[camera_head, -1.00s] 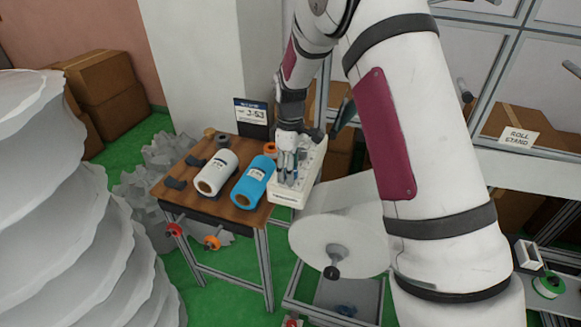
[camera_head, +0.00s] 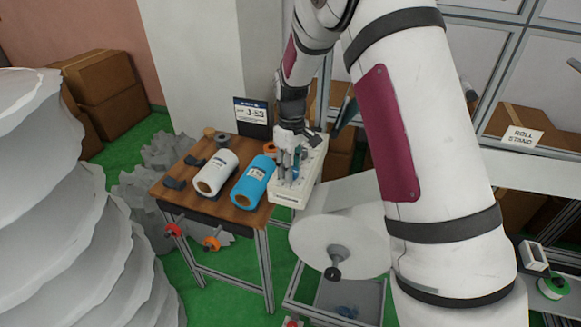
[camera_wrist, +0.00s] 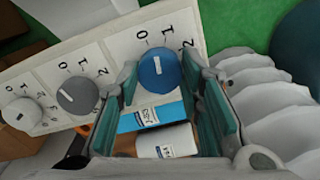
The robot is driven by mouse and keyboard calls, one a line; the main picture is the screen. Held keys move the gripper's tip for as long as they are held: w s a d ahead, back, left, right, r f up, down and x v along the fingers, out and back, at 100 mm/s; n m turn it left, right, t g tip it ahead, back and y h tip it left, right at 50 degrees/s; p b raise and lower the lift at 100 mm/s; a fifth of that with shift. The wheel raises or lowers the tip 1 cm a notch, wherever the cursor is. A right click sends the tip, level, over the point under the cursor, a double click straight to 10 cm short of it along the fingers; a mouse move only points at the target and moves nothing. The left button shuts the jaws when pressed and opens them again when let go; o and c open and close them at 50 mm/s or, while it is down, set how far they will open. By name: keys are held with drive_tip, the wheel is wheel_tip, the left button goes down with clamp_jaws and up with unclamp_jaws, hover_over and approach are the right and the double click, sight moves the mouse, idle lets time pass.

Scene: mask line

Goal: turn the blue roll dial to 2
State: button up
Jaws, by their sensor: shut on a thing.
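The blue roll dial (camera_wrist: 160,72) sits on a white panel (camera_wrist: 110,52) with 0, 1 and 2 printed around it. Its short white mark points roughly up, towards the 0 and 1 side and not at the 2 on the right. My gripper (camera_wrist: 160,78) has a finger on each side of the dial and is shut on it. In the head view my gripper (camera_head: 286,177) reaches down to the white control box (camera_head: 287,199), and the dial is mostly hidden there.
Grey (camera_wrist: 78,95) and white (camera_wrist: 22,112) dials stand left of the blue one. A blue roll (camera_head: 253,182) and a white roll (camera_head: 217,172) lie on the wooden table (camera_head: 226,213), left of the box. A large white roll (camera_head: 322,240) is below right.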

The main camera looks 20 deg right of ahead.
drive_tip(key=m+b, duration=0.1)
drive_tip(key=m, duration=1)
drive_tip(key=shift+m, duration=0.4)
idle(0.3)
drive_tip(key=o, duration=1.2)
drive_tip(key=shift+c, duration=0.2)
wheel_tip(320, 180, up, 12)
